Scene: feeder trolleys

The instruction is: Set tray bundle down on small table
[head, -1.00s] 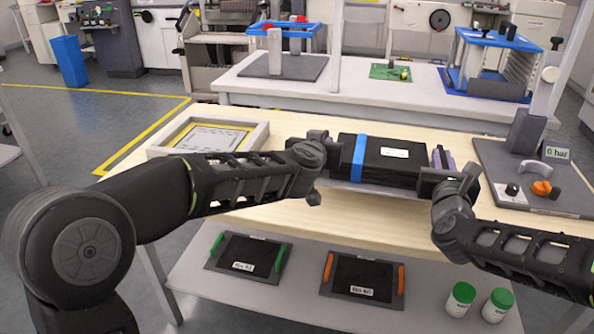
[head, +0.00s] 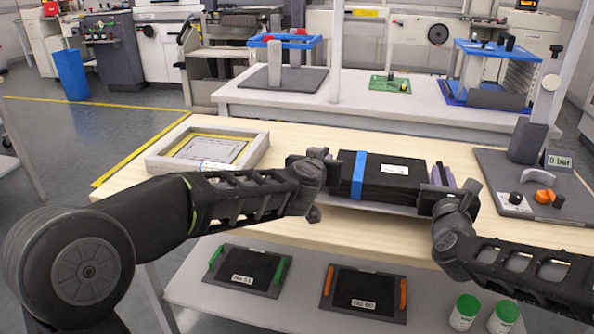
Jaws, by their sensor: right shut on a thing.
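The tray bundle (head: 388,177) is a flat black stack with a blue band near its left end and a white label on top. It is level, over the middle of the pale wooden table (head: 290,222); I cannot tell whether it touches anything below. My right gripper (head: 432,200) is shut on the bundle's right end. My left gripper (head: 325,168) is at the bundle's left end, but its fingertips are hidden and its jaws are unclear. A light grey edge (head: 375,207) shows under the bundle.
A pale frame (head: 262,147) lies at left on the wooden table. A grey plate with a gauge unit (head: 520,165) stands at right. The lower shelf holds two black trays (head: 250,270) (head: 363,291) and two green-lidded jars (head: 466,308). A white bench (head: 340,108) stands behind.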

